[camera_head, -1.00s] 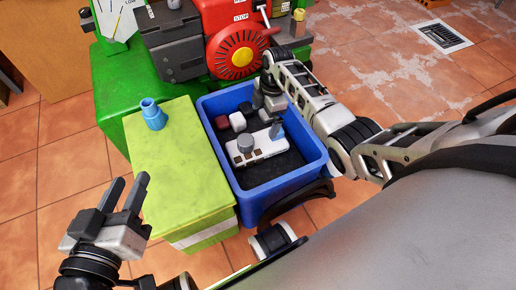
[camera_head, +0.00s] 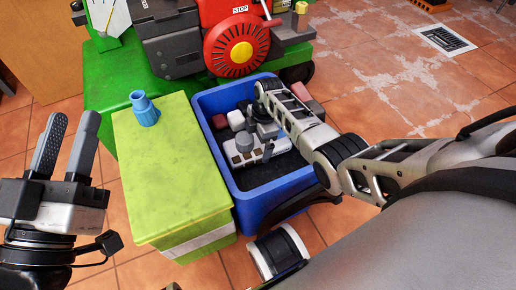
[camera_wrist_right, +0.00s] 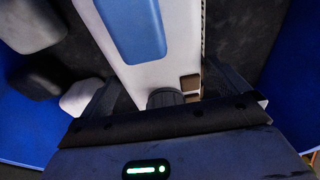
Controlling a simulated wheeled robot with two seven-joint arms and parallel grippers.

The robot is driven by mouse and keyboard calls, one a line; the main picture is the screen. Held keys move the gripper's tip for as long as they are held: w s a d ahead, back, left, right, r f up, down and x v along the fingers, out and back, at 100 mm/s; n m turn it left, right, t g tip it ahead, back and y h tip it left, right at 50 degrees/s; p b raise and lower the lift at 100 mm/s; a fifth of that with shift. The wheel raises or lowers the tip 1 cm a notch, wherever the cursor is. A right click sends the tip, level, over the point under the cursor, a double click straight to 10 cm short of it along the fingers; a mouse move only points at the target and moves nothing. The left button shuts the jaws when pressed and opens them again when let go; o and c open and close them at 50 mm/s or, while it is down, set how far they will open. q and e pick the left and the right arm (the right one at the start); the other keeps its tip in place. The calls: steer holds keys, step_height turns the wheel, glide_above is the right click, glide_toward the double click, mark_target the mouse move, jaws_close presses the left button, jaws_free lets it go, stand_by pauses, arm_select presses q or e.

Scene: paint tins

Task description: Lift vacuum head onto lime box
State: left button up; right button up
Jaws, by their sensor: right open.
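The vacuum head appears to be the long white-grey body (camera_head: 240,158) with a round grey knob, lying in the blue crate (camera_head: 245,212). In the right wrist view the white body (camera_wrist_right: 178,68) has a blue panel on top. My right gripper (camera_head: 268,133) is down in the crate at it. In the wrist view the open fingers of my right gripper (camera_wrist_right: 165,92) stand on both sides of the body; contact cannot be told. The lime box (camera_head: 165,170) stands left of the crate. My left gripper (camera_head: 72,122) is open and empty, left of the box.
A blue nozzle-like piece (camera_head: 144,108) stands at the back of the lime box top; the rest of that top is clear. Dark, white and reddish blocks (camera_head: 236,120) lie in the crate beyond the white body. A green machine with a red wheel (camera_head: 236,45) stands behind.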

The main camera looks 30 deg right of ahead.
steer(key=shift+r, duration=0.1)
steer(key=c, duration=1.4)
